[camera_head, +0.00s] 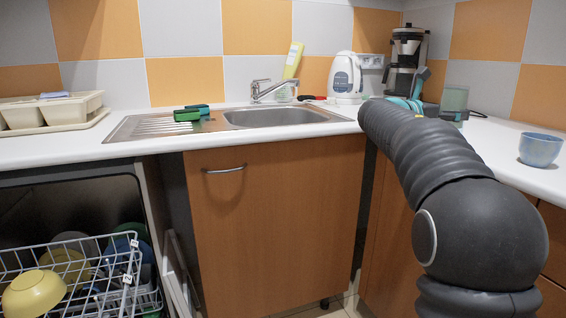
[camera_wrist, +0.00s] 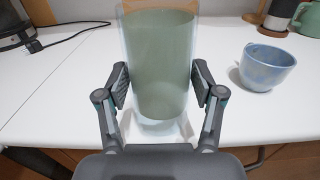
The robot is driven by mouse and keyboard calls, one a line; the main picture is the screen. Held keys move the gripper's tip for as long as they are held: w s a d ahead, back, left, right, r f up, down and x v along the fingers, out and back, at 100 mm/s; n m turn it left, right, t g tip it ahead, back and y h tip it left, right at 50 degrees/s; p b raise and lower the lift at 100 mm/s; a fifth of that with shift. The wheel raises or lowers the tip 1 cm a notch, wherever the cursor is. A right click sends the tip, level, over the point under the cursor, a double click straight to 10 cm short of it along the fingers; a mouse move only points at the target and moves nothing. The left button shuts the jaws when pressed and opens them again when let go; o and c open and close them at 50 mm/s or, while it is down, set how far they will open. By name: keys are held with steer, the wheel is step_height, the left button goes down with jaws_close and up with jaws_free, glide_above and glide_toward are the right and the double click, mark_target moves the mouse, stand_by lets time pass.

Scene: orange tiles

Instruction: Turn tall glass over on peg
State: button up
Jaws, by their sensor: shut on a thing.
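A tall, see-through greenish glass (camera_wrist: 160,65) stands between the two fingers of my gripper (camera_wrist: 160,88) in the wrist view. The finger pads press on its sides at mid-height. In the head view the glass (camera_head: 455,99) shows above the right counter, beyond my arm, which hides most of the gripper. A pale, clear shape shows around the glass's lower end; I cannot tell whether it is the glass's base or something under it. I cannot make out a peg in either view.
A blue cup (camera_head: 540,149) stands to the right on the white counter; it also shows in the wrist view (camera_wrist: 267,67). A coffee maker (camera_head: 407,62) and white kettle (camera_head: 346,77) stand at the back. An open wire dish basket (camera_head: 75,262) is lower left.

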steer(key=shift+f+b, duration=0.55)
steer(key=shift+f, duration=0.45)
steer(key=o, duration=1.2)
steer(key=v, duration=1.2)
steer(key=shift+p, duration=0.4)
